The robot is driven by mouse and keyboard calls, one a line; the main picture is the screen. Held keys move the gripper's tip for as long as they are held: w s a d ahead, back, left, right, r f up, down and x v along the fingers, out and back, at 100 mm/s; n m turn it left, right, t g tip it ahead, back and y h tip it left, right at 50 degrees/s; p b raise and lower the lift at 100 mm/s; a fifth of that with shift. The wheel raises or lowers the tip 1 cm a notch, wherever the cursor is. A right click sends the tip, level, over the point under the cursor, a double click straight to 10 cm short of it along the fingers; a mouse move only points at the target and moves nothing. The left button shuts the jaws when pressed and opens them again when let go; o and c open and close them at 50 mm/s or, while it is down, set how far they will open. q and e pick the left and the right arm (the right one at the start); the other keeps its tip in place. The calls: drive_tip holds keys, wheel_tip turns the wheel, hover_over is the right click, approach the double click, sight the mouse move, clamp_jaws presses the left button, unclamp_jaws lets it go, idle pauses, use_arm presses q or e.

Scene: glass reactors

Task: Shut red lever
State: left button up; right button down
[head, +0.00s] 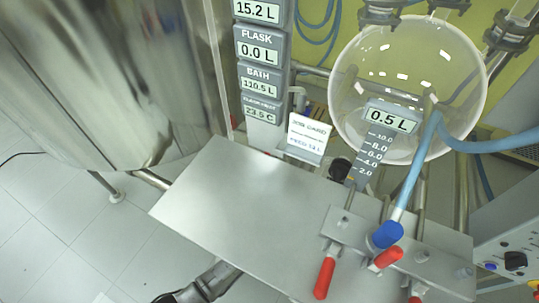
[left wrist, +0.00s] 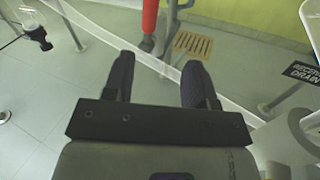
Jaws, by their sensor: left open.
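Several red levers show on a grey valve plate (head: 440,272) at the lower right of the head view. One long red lever (head: 325,278) hangs down at the plate's left. A second, shorter red lever (head: 389,257) sits under a blue cap (head: 386,235), and a third (head: 415,299) is cut off by the bottom edge. My left gripper (left wrist: 157,64) is open and empty in the left wrist view. A red upright part (left wrist: 150,15) shows beyond its fingers, apart from them; I cannot tell which lever it is. My right gripper is not in view.
A flat grey panel (head: 240,215) lies left of the valves. A round glass flask (head: 408,85) with a blue hose (head: 490,145) stands behind them. A large steel vessel (head: 110,70) fills the upper left. A yellow floor grate (left wrist: 193,45) shows beyond the left fingers.

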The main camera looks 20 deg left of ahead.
use_arm(q)
drive_tip(key=shift+n+y, duration=0.6)
drive_tip(key=shift+y, duration=0.1)
drive_tip(key=shift+r+b+x, duration=0.2)
drive_tip(key=shift+b+x, duration=1.6)
drive_tip(key=shift+x, duration=1.8)
drive_tip(key=shift+r+b+x, duration=0.15)
drive_tip(key=shift+b+x, duration=1.6)
drive_tip(key=shift+x, duration=1.85)
drive_tip(key=shift+a, duration=0.2)
clamp_jaws()
